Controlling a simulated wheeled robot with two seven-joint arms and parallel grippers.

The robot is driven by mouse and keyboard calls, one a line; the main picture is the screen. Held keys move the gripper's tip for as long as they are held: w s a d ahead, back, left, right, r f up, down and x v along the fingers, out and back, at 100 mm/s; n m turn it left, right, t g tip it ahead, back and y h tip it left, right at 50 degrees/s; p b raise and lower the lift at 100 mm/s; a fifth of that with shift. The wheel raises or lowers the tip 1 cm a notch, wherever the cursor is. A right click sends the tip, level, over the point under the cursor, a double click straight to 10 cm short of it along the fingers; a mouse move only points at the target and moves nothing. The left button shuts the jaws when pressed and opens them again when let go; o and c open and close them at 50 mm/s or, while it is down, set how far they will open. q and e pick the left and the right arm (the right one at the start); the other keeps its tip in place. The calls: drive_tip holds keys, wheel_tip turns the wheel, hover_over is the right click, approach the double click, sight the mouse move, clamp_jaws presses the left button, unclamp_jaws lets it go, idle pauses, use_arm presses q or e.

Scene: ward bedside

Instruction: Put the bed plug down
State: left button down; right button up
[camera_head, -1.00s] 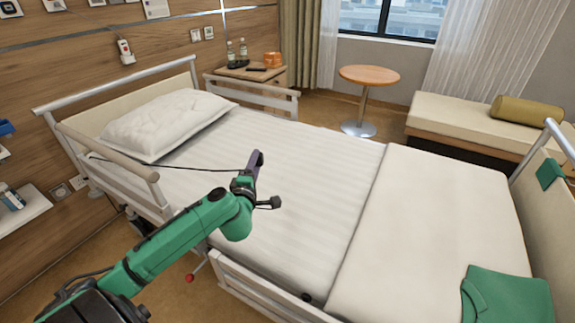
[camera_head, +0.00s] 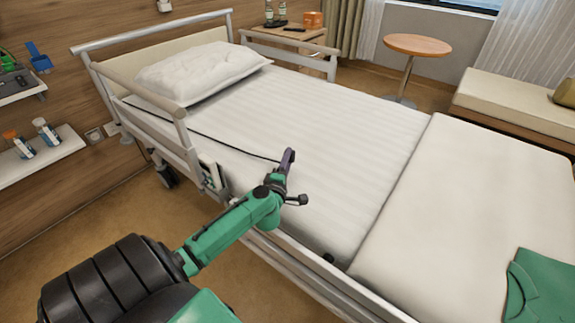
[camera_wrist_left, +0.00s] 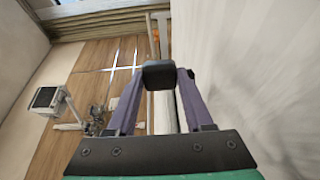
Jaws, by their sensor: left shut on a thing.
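The bed plug (camera_wrist_left: 160,73) is a dark block held between the purple fingertips in the left wrist view. My left gripper (camera_head: 288,157) is shut on it, over the near side of the bed's mattress (camera_head: 330,150). In the head view the plug is too small and covered to make out clearly. A thin black cable (camera_head: 215,141) runs from the head end of the bed across the mattress to the gripper. My right gripper is not in view.
A white pillow (camera_head: 200,72) lies at the bed's head, and a green folded cloth (camera_head: 545,285) at the foot. Side rails (camera_head: 165,135) edge the near side. Wall sockets (camera_head: 95,135) are left of the bed. A round table (camera_head: 418,44) stands beyond. The mattress middle is clear.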

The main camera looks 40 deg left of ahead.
use_arm(q)
drive_tip(key=shift+f, duration=0.45)
drive_tip(key=shift+c, duration=1.5)
unclamp_jaws()
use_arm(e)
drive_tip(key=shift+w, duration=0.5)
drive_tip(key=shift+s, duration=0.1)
